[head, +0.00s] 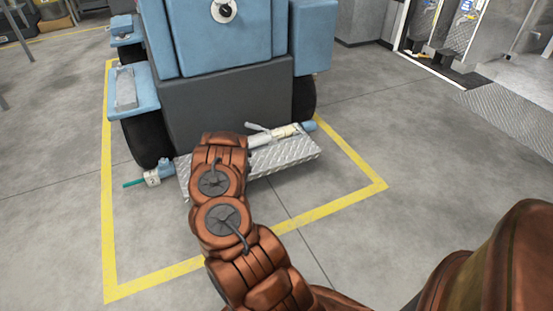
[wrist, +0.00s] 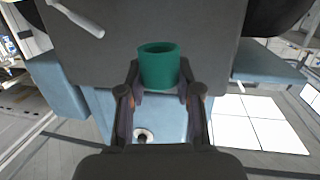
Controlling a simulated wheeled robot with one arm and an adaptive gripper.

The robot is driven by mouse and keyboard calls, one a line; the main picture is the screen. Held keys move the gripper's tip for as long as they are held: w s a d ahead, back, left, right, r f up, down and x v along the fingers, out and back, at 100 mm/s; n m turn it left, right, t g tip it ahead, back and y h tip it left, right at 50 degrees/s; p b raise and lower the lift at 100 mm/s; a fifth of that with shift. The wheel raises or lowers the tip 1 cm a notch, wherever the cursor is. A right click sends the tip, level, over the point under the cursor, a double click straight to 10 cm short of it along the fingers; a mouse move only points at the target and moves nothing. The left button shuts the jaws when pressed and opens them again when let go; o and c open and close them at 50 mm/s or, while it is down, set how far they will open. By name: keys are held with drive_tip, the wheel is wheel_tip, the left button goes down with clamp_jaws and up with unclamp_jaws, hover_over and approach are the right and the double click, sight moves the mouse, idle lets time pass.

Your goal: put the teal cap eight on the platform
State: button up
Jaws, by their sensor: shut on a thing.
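The teal cap (wrist: 158,66) is a short hollow cylinder, open end toward the top of the wrist view. My gripper (wrist: 158,82) is shut on it, one finger at each side. In the head view my arm hides the gripper and the cap. A silver diamond-plate platform (head: 287,158) sticks out low at the near end of a blue and dark grey machine (head: 215,95). My arm covers part of its left side.
A white pipe with a handle (head: 275,136) lies along the platform's back edge. A white fitting with a teal rod (head: 152,178) sticks out left of the platform. Yellow floor lines (head: 190,268) frame the machine. The grey floor (head: 430,180) to the right is clear.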

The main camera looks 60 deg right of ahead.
drive_tip(key=s+d+f+m+g+h, duration=0.1)
drive_tip(key=s+d+f, duration=0.3)
drive_tip(key=s, duration=0.4)
drive_tip(key=s+d+f+m+g+h, duration=0.1)
drive_tip(key=s+d+f+g, duration=0.2)
drive_tip(key=s, duration=0.4)
drive_tip(key=t+b, duration=0.1)
drive_tip(key=b, duration=0.3)
hover_over(258, 165)
drive_tip(key=shift+s+a+f, duration=0.2)
drive_tip(key=shift+s+f, duration=0.05)
drive_tip(key=shift+f, duration=0.3)
drive_tip(key=shift+s+a+f, duration=0.2)
drive_tip(key=shift+f, duration=0.35)
drive_tip(key=shift+w+d+b, duration=0.4)
drive_tip(key=shift+w+d, duration=0.1)
drive_tip(key=shift+f+b, duration=0.75)
drive_tip(key=shift+f, duration=1)
drive_tip(key=shift+f, duration=0.15)
drive_tip(key=o, duration=0.8)
drive_tip(key=shift+o, duration=0.2)
drive_tip(key=shift+r, duration=0.25)
